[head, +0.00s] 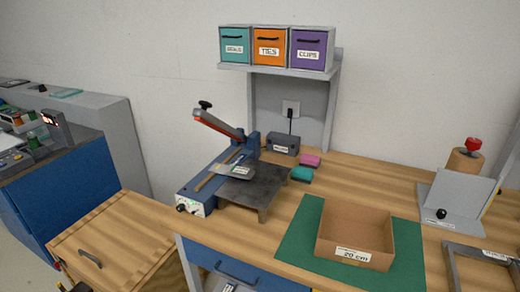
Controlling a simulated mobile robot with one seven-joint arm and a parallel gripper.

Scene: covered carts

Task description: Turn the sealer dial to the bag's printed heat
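The sealer (215,172) is a blue bench device at the left end of the wooden worktop. Its red-and-grey lever arm (218,125) is raised, with a black knob on top. A small dark dial (181,208) sits on the white front panel; its pointer and marks are too small to read. A greyish bag (236,171) with a white printed label lies at the sealer beside the dark metal stand (258,190); its print is unreadable. I cannot make out my gripper.
An open cardboard box (355,232) labelled 20 cm stands on a green mat (296,245). Shelf bins (275,47) hang above. A wooden-topped cart (115,245) stands left of the bench.

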